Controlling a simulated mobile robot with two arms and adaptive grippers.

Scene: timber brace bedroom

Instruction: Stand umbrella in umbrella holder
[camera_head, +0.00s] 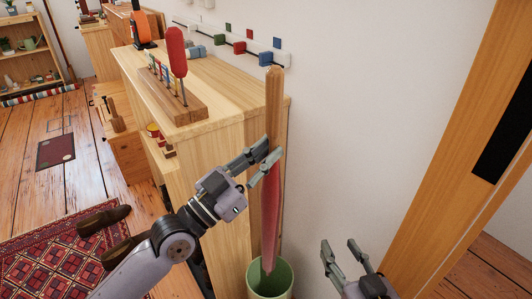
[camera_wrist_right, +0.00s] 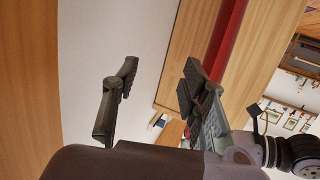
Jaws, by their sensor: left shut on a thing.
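The umbrella has a wooden handle and a folded red canopy (camera_head: 270,215). It stands nearly upright, and its lower end is at the mouth of the green umbrella holder (camera_head: 284,279). From this angle I cannot tell how deep the tip sits inside. My left gripper (camera_head: 268,160) is shut on the umbrella where the handle meets the canopy. My right gripper (camera_head: 342,254) is open and empty, to the right of the holder. In the right wrist view, the open right gripper (camera_wrist_right: 153,100) shows beside the red canopy (camera_wrist_right: 224,40), which is behind its right finger.
A wooden cabinet (camera_head: 225,150) stands just left of the holder, with a tool rack (camera_head: 172,98) on top. A white wall (camera_head: 350,110) is behind, with a wooden door frame (camera_head: 455,130) at right. Shoes (camera_head: 105,219) lie on the patterned rug (camera_head: 60,245).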

